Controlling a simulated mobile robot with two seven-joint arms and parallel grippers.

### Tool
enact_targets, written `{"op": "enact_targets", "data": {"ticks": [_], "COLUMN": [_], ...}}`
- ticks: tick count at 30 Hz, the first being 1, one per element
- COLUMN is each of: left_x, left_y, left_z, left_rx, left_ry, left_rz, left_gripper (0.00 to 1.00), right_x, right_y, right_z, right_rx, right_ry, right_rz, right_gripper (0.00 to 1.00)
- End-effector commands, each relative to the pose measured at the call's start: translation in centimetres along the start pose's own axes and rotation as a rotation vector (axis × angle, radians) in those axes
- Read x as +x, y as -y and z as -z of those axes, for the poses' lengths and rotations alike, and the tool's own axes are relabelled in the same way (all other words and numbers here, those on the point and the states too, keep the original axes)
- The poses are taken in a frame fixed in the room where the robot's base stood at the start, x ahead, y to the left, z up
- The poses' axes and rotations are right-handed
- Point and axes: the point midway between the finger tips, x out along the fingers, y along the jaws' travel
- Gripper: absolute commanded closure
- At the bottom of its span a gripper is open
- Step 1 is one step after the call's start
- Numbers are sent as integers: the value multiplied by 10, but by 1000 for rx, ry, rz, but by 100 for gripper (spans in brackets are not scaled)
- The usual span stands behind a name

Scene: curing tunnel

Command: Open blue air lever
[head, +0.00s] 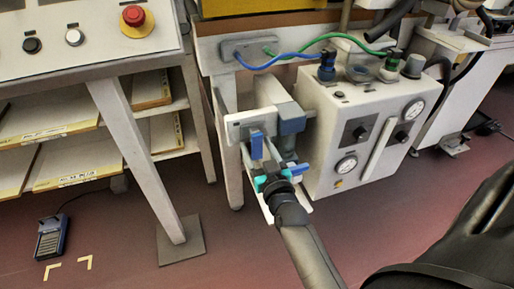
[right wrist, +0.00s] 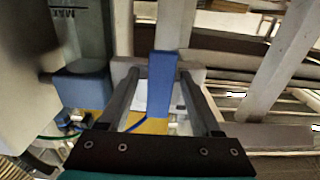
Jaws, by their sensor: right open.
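The blue air lever (head: 257,144) hangs down from the front of a white valve block (head: 250,122) beside the control box. In the right wrist view the lever (right wrist: 162,90) is a plain blue bar standing upright in the picture, between my right gripper's two dark fingers. My right gripper (head: 269,163) is open, with one finger on each side of the lever. Gaps show between lever and fingers in the right wrist view (right wrist: 160,74). The lever's lower end is partly hidden by the gripper in the head view. My left gripper is not in view.
A white control box (head: 325,145) with gauges stands right of the valve block. Blue (head: 280,60) and green (head: 310,43) hoses run above. A table leg (head: 138,160) and shelves (head: 75,155) are at left. A blue foot pedal (head: 52,237) lies on the floor.

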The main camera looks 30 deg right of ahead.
Motion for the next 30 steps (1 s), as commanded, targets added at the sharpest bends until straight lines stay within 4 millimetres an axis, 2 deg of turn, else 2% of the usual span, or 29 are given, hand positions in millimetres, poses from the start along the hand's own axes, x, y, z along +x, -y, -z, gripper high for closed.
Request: {"op": "enact_targets", "data": {"ticks": [2,19,30], "left_x": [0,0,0], "left_y": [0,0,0], "left_z": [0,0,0], "left_rx": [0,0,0], "left_ry": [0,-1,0], "left_rz": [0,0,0], "left_gripper": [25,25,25], "right_x": [0,0,0], "right_y": [0,0,0], "right_z": [0,0,0], "right_rx": [0,0,0], "right_ry": [0,0,0], "right_rz": [0,0,0], "right_gripper": [35,99,100]}}
